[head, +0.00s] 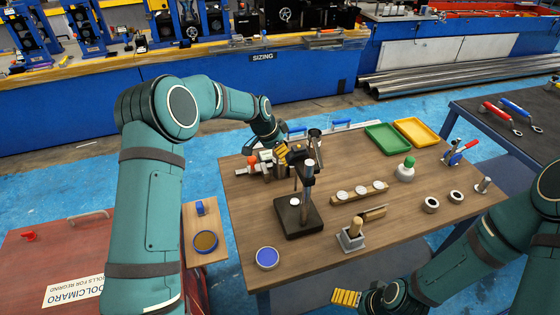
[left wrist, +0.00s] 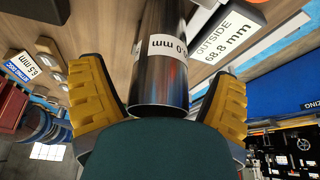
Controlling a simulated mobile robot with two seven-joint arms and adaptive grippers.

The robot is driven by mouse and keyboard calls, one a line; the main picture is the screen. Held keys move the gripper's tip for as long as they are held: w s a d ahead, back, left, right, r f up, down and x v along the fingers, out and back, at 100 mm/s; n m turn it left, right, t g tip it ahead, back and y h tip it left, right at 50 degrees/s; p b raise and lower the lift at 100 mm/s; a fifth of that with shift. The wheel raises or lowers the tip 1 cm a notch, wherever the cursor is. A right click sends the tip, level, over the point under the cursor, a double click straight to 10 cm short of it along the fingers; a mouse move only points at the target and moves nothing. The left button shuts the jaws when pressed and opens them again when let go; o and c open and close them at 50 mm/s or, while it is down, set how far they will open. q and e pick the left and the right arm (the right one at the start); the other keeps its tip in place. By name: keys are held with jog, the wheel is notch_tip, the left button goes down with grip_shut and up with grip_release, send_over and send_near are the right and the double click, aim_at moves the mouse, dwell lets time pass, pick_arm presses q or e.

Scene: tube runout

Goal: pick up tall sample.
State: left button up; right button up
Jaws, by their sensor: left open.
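The tall sample shows as a shiny steel tube (left wrist: 160,82) in the left wrist view, with a white label marked in mm around it. My left gripper (head: 283,152) is open, and in the left wrist view its two yellow fingers stand on either side of the tube, with gaps visible. In the head view the tube is hard to make out behind the gripper and the gauge stand. My right gripper (head: 347,297) is low at the table's front edge, away from the sample. Its yellow fingers show, but their opening is unclear.
A black gauge stand (head: 298,218) is close in front of my left gripper. A wooden block with discs (head: 360,192), a small holder (head: 351,239), steel rings (head: 431,204), a green-capped bottle (head: 405,172) and green (head: 387,138) and yellow trays (head: 417,132) occupy the table.

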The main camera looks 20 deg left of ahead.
pick_arm(q)
jog(key=shift+r, duration=0.1)
jog(key=c, duration=1.4)
jog(key=shift+r, duration=0.1)
